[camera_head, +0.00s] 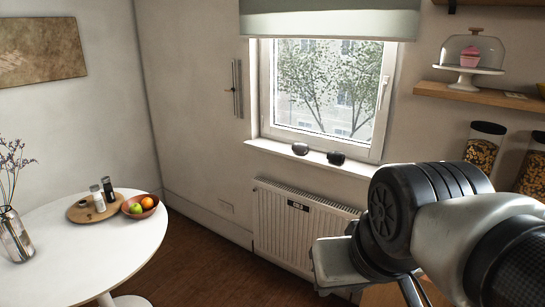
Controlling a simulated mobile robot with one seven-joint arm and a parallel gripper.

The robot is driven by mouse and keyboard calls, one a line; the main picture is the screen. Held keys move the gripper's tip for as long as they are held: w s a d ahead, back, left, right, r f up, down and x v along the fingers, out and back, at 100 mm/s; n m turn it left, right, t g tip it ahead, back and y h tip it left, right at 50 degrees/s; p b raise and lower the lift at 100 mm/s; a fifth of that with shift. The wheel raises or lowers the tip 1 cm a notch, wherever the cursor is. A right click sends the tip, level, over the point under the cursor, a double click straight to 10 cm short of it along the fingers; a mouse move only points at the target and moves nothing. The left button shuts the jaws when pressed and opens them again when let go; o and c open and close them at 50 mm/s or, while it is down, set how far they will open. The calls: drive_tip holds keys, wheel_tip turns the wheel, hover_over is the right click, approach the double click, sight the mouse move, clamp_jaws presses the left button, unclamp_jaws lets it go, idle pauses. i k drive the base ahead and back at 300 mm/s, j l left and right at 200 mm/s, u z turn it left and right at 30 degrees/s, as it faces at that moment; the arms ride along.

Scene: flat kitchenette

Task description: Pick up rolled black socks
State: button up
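Two small dark rounded bundles lie on the white window sill (272,147). The left dark bundle (300,148) looks grey-black, and the right dark bundle (336,158) looks blacker. They are apart from each other; both could be rolled socks, but they are too small to be certain. My arm reaches in from the lower right, in front of the wall and radiator. What seems to be my gripper (345,268) is at the arm's end, below and nearer than the bundles, and not touching them. Its fingertips cannot be made out, nor whether it is open.
A white radiator (285,225) is under the sill. A round white table (90,245) at left holds a vase (14,235), a wooden tray (78,212) and a fruit bowl (150,212). Shelves (480,94) with a cake stand (470,70) and jars (484,147) are at right.

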sight(337, 158)
drive_tip(key=i+j+u, duration=0.15)
drive_tip(key=i, duration=0.3)
drive_tip(key=i+j+u, duration=0.2)
drive_tip(key=i, duration=0.25)
drive_tip(key=i+z, duration=0.45)
drive_tip(key=i, duration=0.2)
drive_tip(key=i+j+z, duration=0.25)
drive_tip(key=i+z, duration=0.25)
drive_tip(key=i, duration=0.15)
drive_tip(key=i+z, duration=0.35)
drive_tip(key=i+j+z, duration=0.1)
drive_tip(key=i+z, duration=0.3)
drive_tip(key=i, duration=0.15)
